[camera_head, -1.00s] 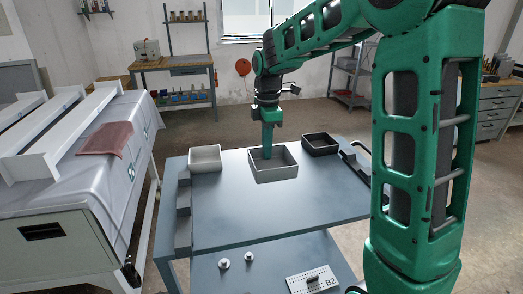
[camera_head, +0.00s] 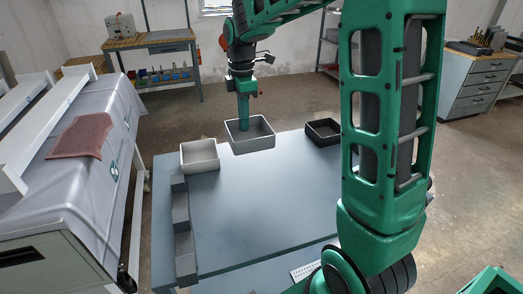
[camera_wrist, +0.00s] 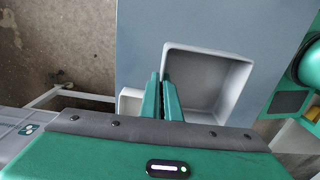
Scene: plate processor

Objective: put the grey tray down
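The grey tray (camera_head: 263,144) is an open square box at the far edge of the table, between a paler tray and a black tray. My gripper (camera_head: 243,124) points down at its left side. In the wrist view, the fingers (camera_wrist: 163,97) are closed on the left wall of the grey tray (camera_wrist: 238,75), one finger on each side. The tray looks level and empty. Its underside is hidden, so I cannot tell whether it touches the table or hangs just above it.
The blue-grey table (camera_head: 255,205) is clear in the middle. A pale tray (camera_head: 200,167) is close on the left, a black tray (camera_head: 323,142) on the right. Grey blocks (camera_head: 181,225) line the left edge. A covered machine (camera_head: 75,180) stands left of the table.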

